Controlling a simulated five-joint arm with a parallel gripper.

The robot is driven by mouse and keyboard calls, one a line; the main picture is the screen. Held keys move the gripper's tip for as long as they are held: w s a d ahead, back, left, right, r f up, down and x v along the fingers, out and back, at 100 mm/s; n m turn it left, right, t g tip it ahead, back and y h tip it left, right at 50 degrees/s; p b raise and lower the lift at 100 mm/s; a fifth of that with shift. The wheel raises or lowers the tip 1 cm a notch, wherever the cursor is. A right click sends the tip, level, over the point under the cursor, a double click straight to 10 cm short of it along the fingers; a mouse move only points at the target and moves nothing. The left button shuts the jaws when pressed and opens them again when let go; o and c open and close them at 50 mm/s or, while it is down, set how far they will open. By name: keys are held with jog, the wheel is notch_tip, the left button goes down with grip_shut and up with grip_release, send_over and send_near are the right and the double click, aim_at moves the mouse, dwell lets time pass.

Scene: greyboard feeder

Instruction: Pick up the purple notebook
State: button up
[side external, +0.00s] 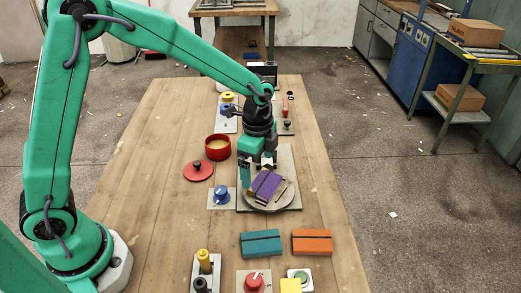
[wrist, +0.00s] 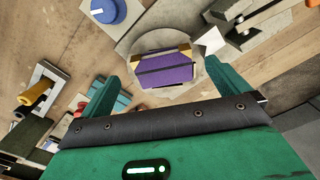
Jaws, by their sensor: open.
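The purple notebook (side external: 266,184) with a dark band lies on a round grey turntable-like disc (side external: 280,204) near the middle of the table. It also shows in the wrist view (wrist: 165,70), ahead of and between my fingertips. My gripper (side external: 258,178) is open above the disc, close to the notebook in the side view. In the wrist view its two green fingers (wrist: 158,75) stand apart with nothing between them but the view of the notebook. Tan pieces show along the notebook's edges. I cannot tell the exact height of the fingers above it.
A blue knob (side external: 221,194) stands left of the disc. A red pot (side external: 218,146) and its red lid (side external: 198,170) are farther left. Teal (side external: 261,244) and orange (side external: 312,242) notebooks lie in front. Red (side external: 254,282) and green (side external: 299,276) buttons sit near the front edge. Bare wood lies at right.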

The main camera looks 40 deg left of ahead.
aim_at(259, 179)
jog(key=shift+f, duration=0.1)
jog(key=shift+f, duration=2.55)
jog(key=c, duration=0.9)
jog(key=shift+w+r, duration=0.1)
jog(key=shift+r, duration=0.1)
jog(key=shift+r, duration=0.55)
jog(key=r, duration=0.3)
jog(key=shift+s+d+r, duration=0.1)
jog(key=shift+s+d, duration=0.1)
jog(key=shift+d, duration=0.05)
jog(key=s+d+r, duration=0.4)
jog(key=s+d, duration=0.1)
jog(key=s+d+r, duration=0.2)
jog(key=s, duration=0.1)
jog(key=shift+d+r, duration=0.2)
jog(key=shift+d, duration=0.2)
